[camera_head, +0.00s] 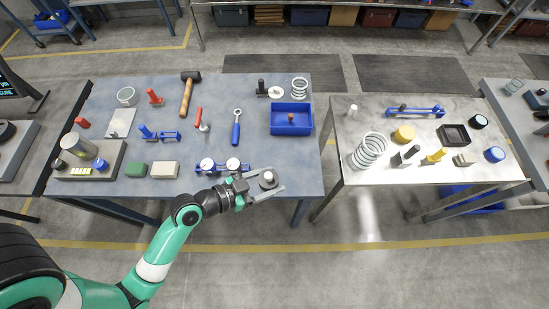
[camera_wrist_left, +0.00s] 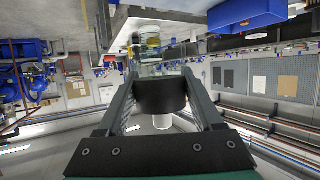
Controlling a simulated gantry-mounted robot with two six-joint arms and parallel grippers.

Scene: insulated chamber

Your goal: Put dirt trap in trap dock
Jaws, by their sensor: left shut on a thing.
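My left gripper (camera_head: 276,181) is at the front right edge of the blue-topped table in the head view. It is shut on a dark round piece with a pale knob, which I take to be the dirt trap (camera_head: 268,178). In the left wrist view the dirt trap (camera_wrist_left: 160,96) is a black cylinder between the two fingers, with a pale part below it. Which thing is the trap dock I cannot tell for sure; a dark base block (camera_head: 108,172) with a tan cylinder stands at the table's left front. My right gripper is not in view.
A blue bin (camera_head: 291,132) stands behind. A metal table (camera_head: 385,172) to the right holds a spring (camera_head: 369,150) and a black square tray (camera_head: 453,135).

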